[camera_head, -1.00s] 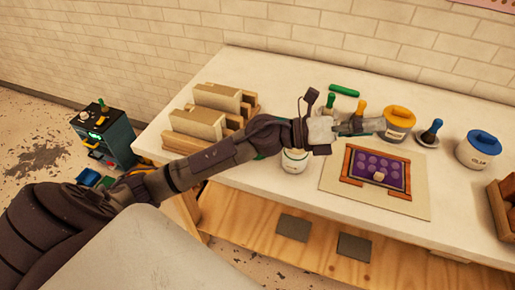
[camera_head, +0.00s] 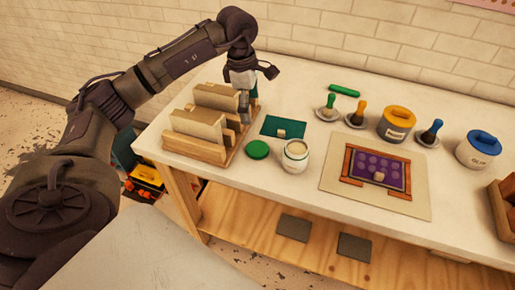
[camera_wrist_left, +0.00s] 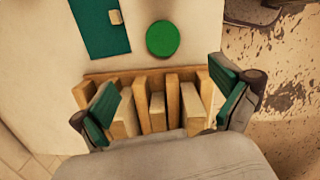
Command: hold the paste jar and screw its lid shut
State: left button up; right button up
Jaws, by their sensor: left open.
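The lid also shows in the left wrist view (camera_wrist_left: 163,38), where the jar is out of frame. My left gripper (camera_head: 245,108) points down at the wooden rack, behind and left of the lid. In the left wrist view its green-padded fingers (camera_wrist_left: 168,105) are spread above the rack with nothing held. My right gripper is out of view.
The slatted wooden rack (camera_head: 190,148) with card-like boxes stands at the table's left end. A teal card (camera_head: 290,121) with a small block lies behind the jar.

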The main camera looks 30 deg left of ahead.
pick_arm(q)
jog(key=p, duration=0.2)
send_over(257, 148)
jog(key=f, duration=0.5)
jog(key=a+f, duration=0.1)
jog(key=f, duration=0.2)
jog(key=shift+w+f, duration=0.1)
jog(key=shift+f, duration=0.2)
jog(key=shift+d, duration=0.1)
jog(key=f+p, duration=0.1)
jog(key=f, duration=0.2)
jog(key=f+p, duration=0.1)
jog(key=shift+d+f+p, duration=0.2)
jog(key=shift+d+p, duration=0.1)
jog(key=shift+d, duration=0.05)
jog(key=shift+f, duration=0.35)
jog(key=c, duration=0.9)
